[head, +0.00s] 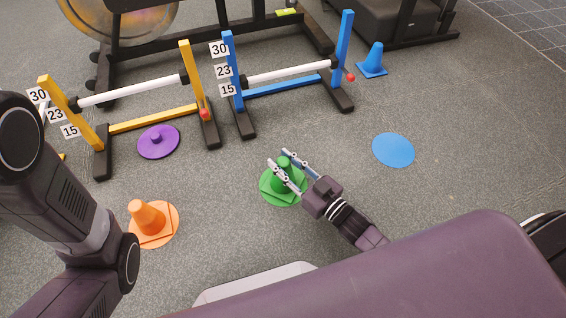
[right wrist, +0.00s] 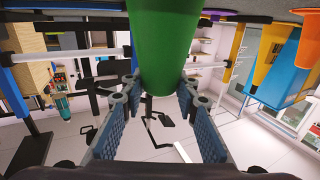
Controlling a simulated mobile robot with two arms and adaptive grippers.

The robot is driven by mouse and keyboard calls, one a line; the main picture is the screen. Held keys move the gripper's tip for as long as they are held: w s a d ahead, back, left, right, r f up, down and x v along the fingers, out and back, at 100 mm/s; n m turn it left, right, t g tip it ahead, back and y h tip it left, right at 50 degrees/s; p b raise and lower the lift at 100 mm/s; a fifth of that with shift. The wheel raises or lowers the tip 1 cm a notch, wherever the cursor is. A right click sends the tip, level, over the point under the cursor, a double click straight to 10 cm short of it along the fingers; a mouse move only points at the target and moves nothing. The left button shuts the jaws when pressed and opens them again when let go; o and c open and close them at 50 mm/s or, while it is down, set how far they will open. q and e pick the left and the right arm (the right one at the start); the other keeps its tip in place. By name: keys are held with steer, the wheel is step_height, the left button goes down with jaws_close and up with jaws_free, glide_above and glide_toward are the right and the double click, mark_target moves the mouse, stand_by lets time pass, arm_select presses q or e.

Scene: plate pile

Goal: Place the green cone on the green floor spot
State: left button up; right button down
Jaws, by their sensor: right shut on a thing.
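The green cone (head: 284,163) stands over the green floor spot (head: 283,203), with its square base overlapping the round spot. The base looks to be at floor level, but I cannot tell if it fully rests there. My right gripper (head: 279,157) is shut on the upper part of the cone, one finger on each side. In the right wrist view the green cone (right wrist: 164,45) fills the space between the fingertips of the right gripper (right wrist: 160,87). My left arm comes in at the left; its gripper is not in view.
An orange cone (head: 147,217) stands on an orange spot at the lower left. A purple disc (head: 158,150), a yellow hurdle (head: 155,120) and a blue hurdle (head: 282,88) are behind. A blue cone (head: 375,59) is at the upper right; the blue spot (head: 393,150) is bare.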

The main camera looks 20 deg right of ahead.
steer(key=c, duration=2)
jaws_free()
steer(key=shift+f, duration=0.15)
steer(key=o, duration=0.5)
steer(key=shift+r, duration=0.25)
steer(key=p+v, duration=0.5)
steer(key=v, duration=0.7)
steer(key=shift+p, duration=0.3)
steer(key=shift+r, duration=0.1)
